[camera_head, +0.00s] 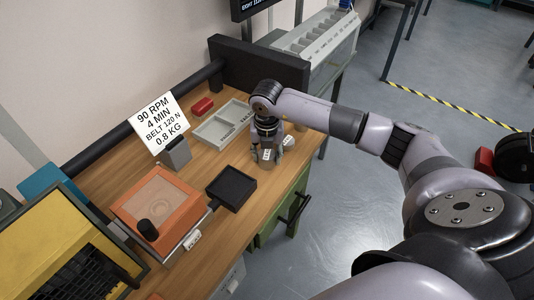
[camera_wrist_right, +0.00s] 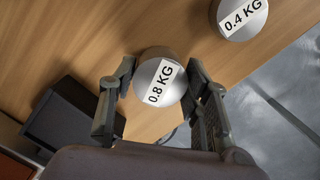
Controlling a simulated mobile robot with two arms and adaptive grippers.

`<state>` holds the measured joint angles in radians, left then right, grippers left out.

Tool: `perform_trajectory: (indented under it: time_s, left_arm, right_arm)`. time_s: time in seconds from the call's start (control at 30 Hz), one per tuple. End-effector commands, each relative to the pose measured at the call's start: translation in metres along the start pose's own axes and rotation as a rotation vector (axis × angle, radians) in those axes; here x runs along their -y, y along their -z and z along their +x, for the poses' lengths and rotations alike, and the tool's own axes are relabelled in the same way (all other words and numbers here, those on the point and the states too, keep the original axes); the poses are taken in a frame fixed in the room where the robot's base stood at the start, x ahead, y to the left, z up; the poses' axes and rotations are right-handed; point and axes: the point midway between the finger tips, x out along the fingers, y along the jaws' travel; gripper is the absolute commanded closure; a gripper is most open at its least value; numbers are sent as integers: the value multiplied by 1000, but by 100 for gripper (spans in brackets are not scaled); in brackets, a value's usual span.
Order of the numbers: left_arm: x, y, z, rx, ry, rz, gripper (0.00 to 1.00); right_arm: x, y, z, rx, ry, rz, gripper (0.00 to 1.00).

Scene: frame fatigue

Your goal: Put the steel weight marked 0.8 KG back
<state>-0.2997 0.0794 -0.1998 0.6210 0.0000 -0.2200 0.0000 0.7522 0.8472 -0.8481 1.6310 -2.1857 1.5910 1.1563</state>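The steel weight marked 0.8 KG (camera_wrist_right: 158,84) is a short silver cylinder with a white label. It is between the two fingers of my right gripper (camera_wrist_right: 160,72). In the wrist view the fingers lie close against both its sides; I cannot tell whether they grip it. In the head view my right gripper (camera_head: 266,148) points down at the bench's right edge, with the weight (camera_head: 267,157) low between its fingers. A second steel weight, marked 0.4 KG (camera_wrist_right: 240,16), stands beside it, apart from the gripper. My left gripper is not in view.
A black square pan (camera_head: 231,187), an orange machine (camera_head: 157,205) and a sign reading 0.8 KG (camera_head: 160,122) stand further left. The bench edge is close on the right.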

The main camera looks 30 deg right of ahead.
Motion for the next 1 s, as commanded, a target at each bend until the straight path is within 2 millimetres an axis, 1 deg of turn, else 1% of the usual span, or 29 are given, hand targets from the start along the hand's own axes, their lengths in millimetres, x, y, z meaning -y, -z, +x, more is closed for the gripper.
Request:
perform_trajectory:
  time_s: [0.03,0.3,0.53,0.63,0.77,1.0]
  left_arm:
    - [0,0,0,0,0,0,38]
    - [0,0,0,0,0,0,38]
    - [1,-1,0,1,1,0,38]
    - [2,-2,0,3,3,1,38]
    - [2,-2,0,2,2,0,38]
    - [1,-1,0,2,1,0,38]
  right_arm:
    - [0,0,-1,1,-1,0,51]
    - [0,0,0,-1,1,0,35]
    - [1,2,2,-5,4,-1,35]
    - [1,1,-1,-4,3,-1,35]
    - [0,0,-17,0,1,-1,35]
    - [0,-1,-68,2,-1,0,35]
